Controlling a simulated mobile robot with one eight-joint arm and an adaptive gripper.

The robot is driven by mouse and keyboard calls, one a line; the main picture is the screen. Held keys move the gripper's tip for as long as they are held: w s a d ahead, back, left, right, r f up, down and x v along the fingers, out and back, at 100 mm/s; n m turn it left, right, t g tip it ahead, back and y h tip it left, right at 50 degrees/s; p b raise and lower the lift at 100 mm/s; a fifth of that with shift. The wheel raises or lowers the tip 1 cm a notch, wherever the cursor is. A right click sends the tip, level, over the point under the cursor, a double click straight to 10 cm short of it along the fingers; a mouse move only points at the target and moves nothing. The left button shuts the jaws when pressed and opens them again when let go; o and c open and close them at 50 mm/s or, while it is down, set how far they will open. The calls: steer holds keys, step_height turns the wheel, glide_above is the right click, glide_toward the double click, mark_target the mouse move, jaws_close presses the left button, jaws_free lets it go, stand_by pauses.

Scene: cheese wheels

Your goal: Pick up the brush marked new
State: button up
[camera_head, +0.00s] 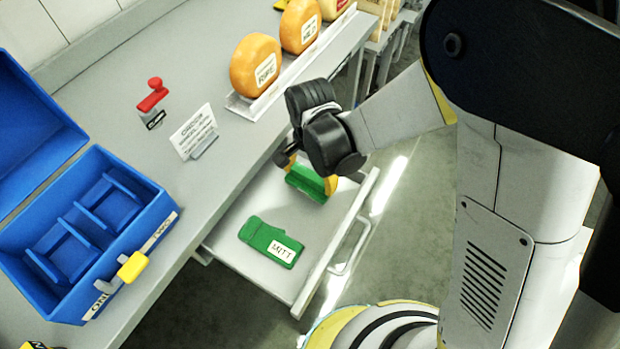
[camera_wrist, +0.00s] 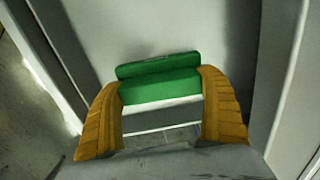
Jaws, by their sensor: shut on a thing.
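A green block (camera_head: 304,183), likely a brush, is over the open drawer; no mark on it can be read, so I cannot tell whether it is marked new. My gripper (camera_head: 312,178) points down and is shut on it. In the wrist view, my yellow fingers (camera_wrist: 162,100) press on both ends of the green block (camera_wrist: 160,84). I cannot tell whether it touches the drawer floor. No label with the word new shows in either view.
A green mitt labelled MITT (camera_head: 262,236) lies in the open drawer (camera_head: 335,240), left of my gripper. On the counter (camera_head: 225,190) stand an open blue box (camera_head: 130,205), a sign (camera_head: 194,132), a red-handled stamp (camera_head: 153,95) and orange cheese wheels (camera_head: 256,65) on a rack.

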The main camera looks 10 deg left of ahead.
mark_target(310, 174)
step_height(310, 174, up, 5)
steer(key=p, duration=0.2)
steer(key=shift+f+p, duration=0.15)
steer(key=shift+p, duration=0.15)
steer(key=s+d+r+p, duration=0.3)
steer(key=d+r, duration=0.3)
steer(key=d, duration=0.5)
steer(key=shift+s+p, duration=0.4)
steer(key=shift+s, duration=0.05)
steer(key=shift+r, duration=0.1)
steer(key=o, duration=0.7)
steer(key=shift+c, duration=0.2)
steer(key=c, duration=0.6)
